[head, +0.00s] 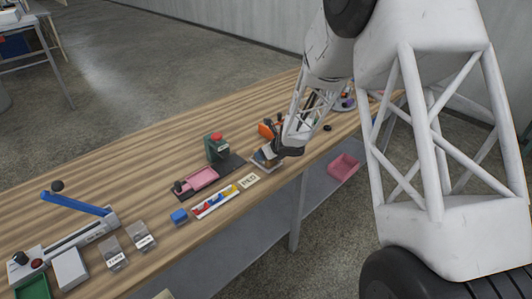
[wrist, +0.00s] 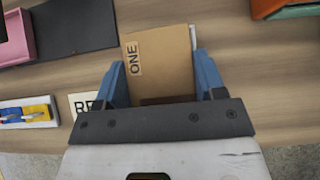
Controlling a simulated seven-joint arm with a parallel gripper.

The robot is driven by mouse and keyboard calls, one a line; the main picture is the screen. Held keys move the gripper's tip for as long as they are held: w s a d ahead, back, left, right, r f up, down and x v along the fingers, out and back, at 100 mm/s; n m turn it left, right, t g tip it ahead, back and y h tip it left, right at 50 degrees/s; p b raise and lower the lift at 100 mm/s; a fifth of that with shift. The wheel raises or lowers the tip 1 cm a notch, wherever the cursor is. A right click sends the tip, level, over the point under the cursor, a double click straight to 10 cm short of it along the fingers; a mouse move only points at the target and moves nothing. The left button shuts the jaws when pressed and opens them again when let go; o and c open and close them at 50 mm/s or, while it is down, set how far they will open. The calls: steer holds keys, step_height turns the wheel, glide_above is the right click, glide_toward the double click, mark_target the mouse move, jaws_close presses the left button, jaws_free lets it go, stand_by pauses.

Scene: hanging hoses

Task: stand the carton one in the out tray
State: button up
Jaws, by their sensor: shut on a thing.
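A brown carton (wrist: 165,65) with the word ONE printed at its left edge is between the two blue fingers of my gripper (wrist: 162,72) in the wrist view. The fingers are shut on it, one at each side. A pale edge shows along its right side. In the head view my gripper (head: 274,155) is low over the front part of the bench, and the carton is too small there to make out well. I cannot tell which thing is the out tray; no label reading OUT is legible.
On the wooden bench (head: 130,165), a pink tray (head: 203,178) and a green machine with a red top (head: 216,147) stand left of my gripper. A white strip with coloured parts (head: 215,203) and a blue block (head: 179,216) lie nearer. An orange thing (head: 267,129) is just behind.

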steer(key=shift+f, duration=0.15)
steer(key=o, duration=0.9)
steer(key=shift+s+d+r, duration=0.1)
steer(key=shift+d+r, duration=0.05)
steer(key=shift+r, duration=0.15)
steer(key=v, duration=1.1)
steer(key=shift+r, duration=0.2)
steer(key=shift+s+d, duration=0.1)
steer(key=shift+s, duration=0.05)
stand_by(0.4)
